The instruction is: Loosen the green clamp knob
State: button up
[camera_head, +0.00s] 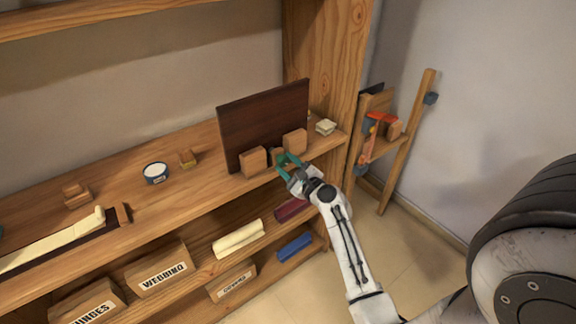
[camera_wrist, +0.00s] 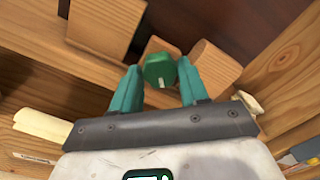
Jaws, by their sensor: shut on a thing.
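The green clamp knob (camera_wrist: 160,71) is a dark green faceted knob with a short pale mark on its face. In the wrist view it sits between the tips of my gripper's two teal fingers (camera_wrist: 158,69), which are shut on it. In the head view my gripper (camera_head: 289,161) is at the front of the wooden shelf, before a dark brown board (camera_head: 265,118). The knob cannot be told apart from the fingers there. Wooden blocks stand on each side of the knob, the left one (camera_head: 253,161) and the right one (camera_head: 295,142), against the board's front.
The shelf top (camera_head: 205,183) holds a round tin (camera_head: 156,172) and small wooden pieces. A pale stack (camera_head: 326,127) lies right of the board, near a wooden upright (camera_head: 335,60). Below are labelled boxes (camera_head: 163,272) and cloth rolls (camera_head: 239,239). A wooden stand (camera_head: 405,140) is further right.

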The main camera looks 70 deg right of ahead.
jog(key=shift+f+n+b, duration=0.1)
jog(key=shift+n+b, duration=0.2)
jog(key=shift+n, duration=0.2)
jog(key=n+b, duration=0.2)
jog(key=shift+f+n, duration=0.1)
jog(key=shift+n, duration=0.3)
jog(key=n+b, duration=0.3)
jog(key=n, duration=0.1)
jog(key=shift+n, duration=0.3)
jog(key=n+b, duration=0.3)
jog(key=n, duration=0.1)
jog(key=shift+f+n, duration=0.1)
jog(key=shift+n, duration=0.2)
jog(key=n+b, duration=0.3)
jog(key=shift+n, duration=0.3)
jog(key=n+b, duration=0.4)
jog(key=n, duration=0.2)
jog(key=shift+n+b, duration=1.4)
jog(key=shift+n, duration=1.3)
jog(key=o, duration=1.1)
jog(key=shift+r, duration=0.25)
jog(key=shift+c, duration=0.2)
